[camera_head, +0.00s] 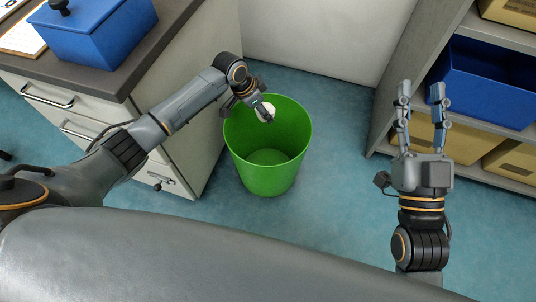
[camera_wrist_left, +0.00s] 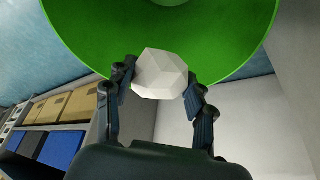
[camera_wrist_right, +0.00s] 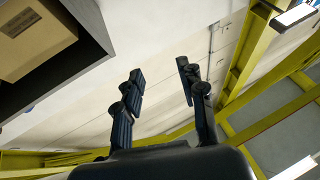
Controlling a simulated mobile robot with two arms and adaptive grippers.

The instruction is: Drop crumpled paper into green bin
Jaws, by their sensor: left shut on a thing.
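The crumpled paper is a white faceted ball (camera_head: 265,111). It also shows in the left wrist view (camera_wrist_left: 160,74), between the two fingers. My left gripper (camera_head: 262,108) is shut on it, over the back rim of the green bin (camera_head: 268,179). The bin stands on the floor, and its visible bottom looks empty. In the left wrist view the green bin (camera_wrist_left: 90,45) fills the space behind the ball. My right gripper (camera_head: 420,92) is open and empty, raised at the right. Its spread fingers also show in the right wrist view (camera_wrist_right: 160,95).
A drawer cabinet (camera_head: 190,150) stands left of the bin, with a blue box (camera_head: 90,35) on its top. A shelf unit (camera_head: 490,30) with a blue crate (camera_head: 485,85) and cardboard boxes (camera_head: 515,160) stands at the right. Blue floor (camera_head: 335,150) is clear between bin and shelf.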

